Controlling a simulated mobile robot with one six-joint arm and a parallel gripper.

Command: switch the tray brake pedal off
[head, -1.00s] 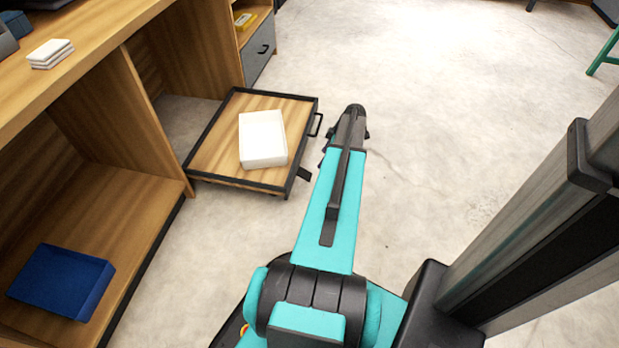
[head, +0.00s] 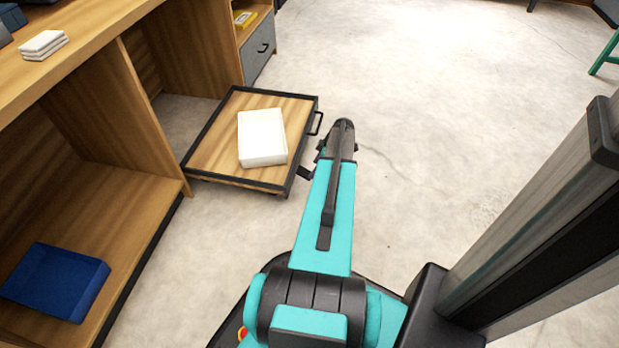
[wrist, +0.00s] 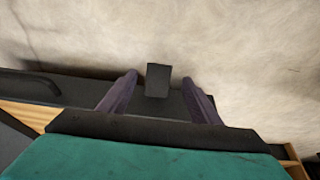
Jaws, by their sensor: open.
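The tray (head: 215,133) is a wooden board with a black rim and a black handle, pulled out low over the floor. Its brake pedal (head: 305,173) is a small black tab at the near right corner. In the wrist view the pedal (wrist: 158,80) shows as a dark block between and slightly beyond my two fingertips. My gripper (wrist: 160,80) is open and empty, and I see no contact with the pedal. In the head view the fingers are mostly hidden by my own arm, close to the right of the pedal.
A white open box (head: 262,138) sits on the tray. A blue bin (head: 55,282) lies in the lower shelf at left. White tiles (head: 44,45) lie on the bench top. The concrete floor (head: 450,120) to the right is clear. A green stool leg (head: 604,52) stands far right.

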